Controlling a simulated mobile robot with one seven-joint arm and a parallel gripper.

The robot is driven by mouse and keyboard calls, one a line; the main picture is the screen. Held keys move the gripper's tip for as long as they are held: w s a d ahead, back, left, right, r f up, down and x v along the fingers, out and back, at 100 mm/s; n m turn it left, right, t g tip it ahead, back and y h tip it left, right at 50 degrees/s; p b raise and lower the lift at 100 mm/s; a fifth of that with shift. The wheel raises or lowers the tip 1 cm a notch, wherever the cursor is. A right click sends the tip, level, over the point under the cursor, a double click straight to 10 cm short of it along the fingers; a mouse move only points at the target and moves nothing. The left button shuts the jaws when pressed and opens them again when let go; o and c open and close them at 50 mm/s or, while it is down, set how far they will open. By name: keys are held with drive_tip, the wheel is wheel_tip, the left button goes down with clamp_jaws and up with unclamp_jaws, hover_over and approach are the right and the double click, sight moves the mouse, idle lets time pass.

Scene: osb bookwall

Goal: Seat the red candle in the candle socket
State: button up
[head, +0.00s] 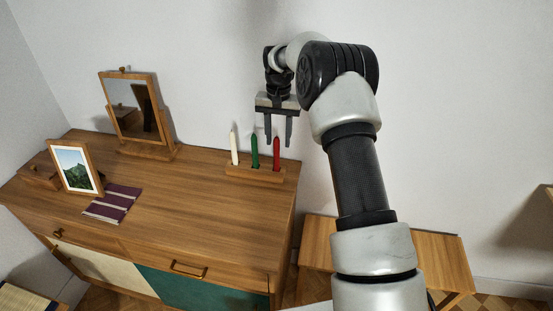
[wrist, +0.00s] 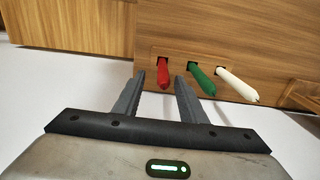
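The red candle (head: 277,153) stands upright at the right end of a low wooden holder (head: 255,173), beside the green candle (head: 255,153) and the white candle (head: 234,148). In the wrist view the red candle (wrist: 163,75) rises from a dark square hole. My gripper (head: 278,143) is open and empty, pointing down by the red candle. In the wrist view the red candle shows between the two fingers of my gripper (wrist: 161,76), with gaps on both sides. I cannot tell how far the fingertips reach along it. I cannot identify a separate empty socket.
The holder sits near the back right of the wooden dresser top (head: 200,200). A tilting mirror (head: 133,110), a framed picture (head: 75,168) and a striped cloth (head: 112,203) are farther left. A wall is behind. A lower wooden table (head: 440,262) is right of the dresser.

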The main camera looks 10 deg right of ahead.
sight(277, 152)
drive_tip(key=shift+w+a+f, duration=0.1)
drive_tip(key=shift+a+f, duration=0.05)
drive_tip(key=shift+f, duration=1.5)
drive_tip(key=shift+w+a+f, duration=0.1)
drive_tip(key=shift+f, duration=1.55)
clamp_jaws()
